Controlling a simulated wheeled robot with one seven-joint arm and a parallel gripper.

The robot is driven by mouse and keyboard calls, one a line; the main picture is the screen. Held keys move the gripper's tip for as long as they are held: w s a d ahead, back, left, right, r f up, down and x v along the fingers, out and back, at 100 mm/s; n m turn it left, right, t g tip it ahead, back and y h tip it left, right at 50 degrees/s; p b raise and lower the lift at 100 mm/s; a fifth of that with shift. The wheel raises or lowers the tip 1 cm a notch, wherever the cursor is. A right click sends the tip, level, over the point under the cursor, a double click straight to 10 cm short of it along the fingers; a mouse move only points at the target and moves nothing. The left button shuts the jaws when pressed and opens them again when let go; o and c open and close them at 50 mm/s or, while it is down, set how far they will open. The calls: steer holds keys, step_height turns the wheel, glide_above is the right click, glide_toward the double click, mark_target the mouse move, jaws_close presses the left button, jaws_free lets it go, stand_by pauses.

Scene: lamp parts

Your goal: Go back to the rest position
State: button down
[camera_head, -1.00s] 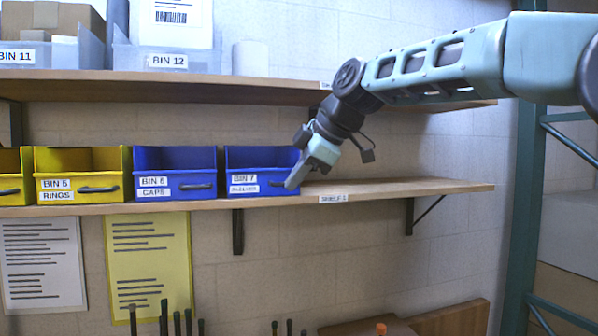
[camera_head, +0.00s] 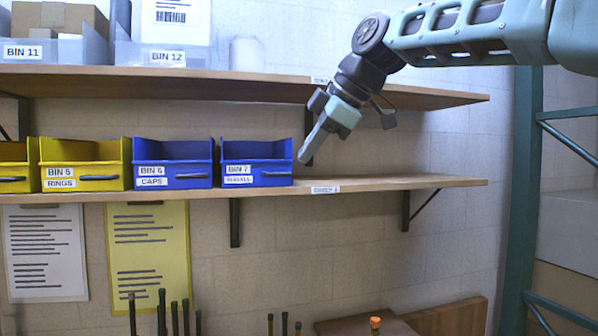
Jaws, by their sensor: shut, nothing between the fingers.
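My gripper (camera_head: 303,157) hangs from my arm at the upper right of the view, its fingers pointing down and to the left. It is shut with nothing in it. Its tip shows just right of the blue bin labelled BIN 7 (camera_head: 256,163), above the lower shelf (camera_head: 400,183). I cannot tell how far in front of the shelf it is.
A blue bin labelled BIN 6 (camera_head: 173,163) and a yellow bin labelled BIN 5 (camera_head: 86,165) stand to the left. The upper shelf (camera_head: 240,84) holds clear bins (camera_head: 165,56). The lower shelf's right part is bare. A green rack post (camera_head: 522,200) stands at right.

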steer(key=s+f+m+g+h+b, duration=0.1)
steer(key=s+f+m+b, duration=0.15)
steer(key=s+f, duration=0.6)
steer(key=s+f+m+g+h+b, duration=0.1)
steer(key=s+f+m+g+h, duration=0.3)
steer(key=f, duration=0.7)
steer(key=s+d+f+m, duration=0.2)
steer(key=s+d+f, duration=0.2)
steer(key=s+f, duration=0.3)
steer(key=s+d+f+m+b, duration=0.1)
steer(key=s+d+f, duration=0.3)
steer(key=s+f, duration=0.3)
steer(key=s+d+f+m+h+b, duration=0.1)
steer(key=s+d+f+m, duration=0.1)
steer(key=s+d+f, duration=0.2)
steer(key=s+f, duration=0.3)
steer(key=f, duration=0.1)
steer(key=shift+d+m+t, duration=0.3)
steer(key=shift+d+m, duration=0.05)
